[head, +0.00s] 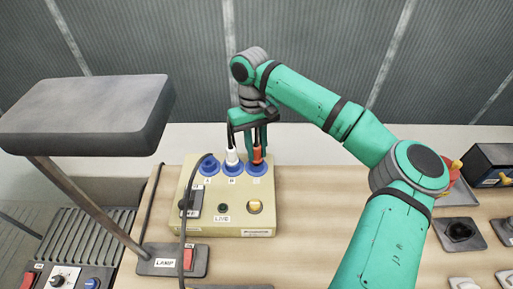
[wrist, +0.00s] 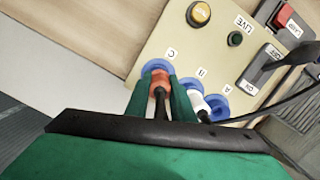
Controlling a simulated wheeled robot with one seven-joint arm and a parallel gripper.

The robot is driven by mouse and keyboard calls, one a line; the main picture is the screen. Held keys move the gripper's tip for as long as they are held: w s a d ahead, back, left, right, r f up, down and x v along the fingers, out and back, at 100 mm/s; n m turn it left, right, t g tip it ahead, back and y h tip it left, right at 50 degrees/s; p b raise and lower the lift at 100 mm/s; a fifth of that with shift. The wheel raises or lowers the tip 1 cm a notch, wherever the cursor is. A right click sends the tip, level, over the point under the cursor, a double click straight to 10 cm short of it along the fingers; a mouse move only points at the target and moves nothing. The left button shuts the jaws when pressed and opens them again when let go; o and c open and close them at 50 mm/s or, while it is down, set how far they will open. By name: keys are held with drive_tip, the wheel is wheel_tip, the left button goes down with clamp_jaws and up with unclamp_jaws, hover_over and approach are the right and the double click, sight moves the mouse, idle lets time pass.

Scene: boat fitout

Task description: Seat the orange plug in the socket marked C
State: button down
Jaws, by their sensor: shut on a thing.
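The orange plug (head: 257,156) is upright between the fingers of my gripper (head: 256,143). It also shows in the wrist view (wrist: 160,86), with its dark cable end towards my palm. My gripper is shut on it in the wrist view (wrist: 161,93). The plug's lower end is at the blue ring of socket C (head: 257,170), the rightmost socket in the head view.
A white plug (head: 232,156) stands in socket B, close beside my finger. The beige box (head: 235,231) carries a switch, a LIVE light and a yellow button. A lamp (head: 85,115) stands at left.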

drive_tip(key=shift+w+f, duration=0.1)
drive_tip(key=shift+f, duration=0.4)
idle(0.3)
drive_tip(key=c, duration=1.5)
unclamp_jaws()
drive_tip(key=shift+w+d, duration=0.1)
drive_tip(key=shift+o, duration=0.2)
drive_tip(key=shift+d, duration=0.15)
drive_tip(key=shift+a+r, duration=0.3)
drive_tip(key=shift+r, duration=0.25)
drive_tip(key=r, duration=0.6)
drive_tip(key=w+r, duration=0.1)
drive_tip(key=r, duration=0.2)
drive_tip(key=shift+w, duration=0.1)
drive_tip(key=shift+w+r, duration=0.15)
drive_tip(key=shift+r, duration=0.2)
